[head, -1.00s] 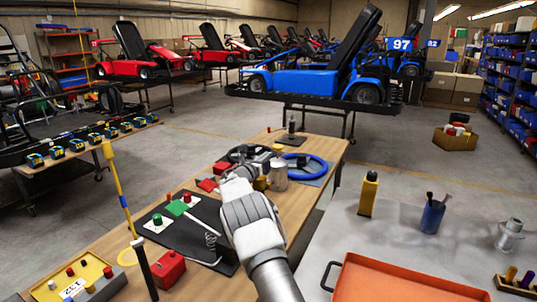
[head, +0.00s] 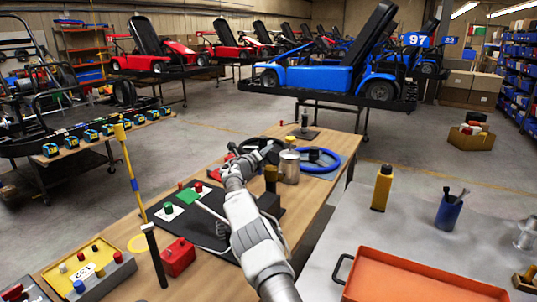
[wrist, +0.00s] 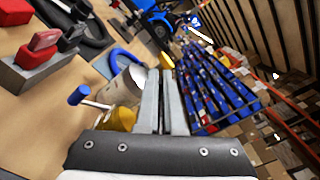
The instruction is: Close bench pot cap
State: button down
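A grey metal pot (head: 289,168) stands upright on the wooden bench beside the blue ring. A yellow piece (head: 290,142) shows at or just behind its top; I cannot tell whether it is the cap. In the wrist view the pot is pale (wrist: 126,86), with a yellow piece (wrist: 165,61) beyond it and a yellow cylinder (wrist: 121,119) nearer. My gripper (head: 266,153) is just left of the pot, above the bench. In the wrist view its fingers (wrist: 164,80) lie close together with nothing visible between them. Contact with the pot is not clear.
A blue steering ring (head: 325,170), a red box (head: 178,256) and a dark mat (head: 205,228) lie on the bench. A blue-headed tool (wrist: 80,95) is near the pot. The grey table at right holds a yellow bottle (head: 382,188) and orange tray (head: 425,275).

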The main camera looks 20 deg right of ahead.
jog(key=shift+w+a+f+n+b, duration=0.2)
jog(key=shift+f+n+b, duration=0.35)
jog(key=shift+b, duration=0.3)
jog(key=c, duration=1)
grip_release()
jog(key=shift+s+r, duration=0.1)
jog(key=shift+r, duration=0.1)
jog(key=shift+c, duration=0.2)
jog(key=shift+a, duration=0.1)
jog(key=b+v, duration=0.2)
jog(key=v, duration=1.5)
jog(key=shift+s+a+r, duration=0.1)
jog(key=shift+s, duration=0.05)
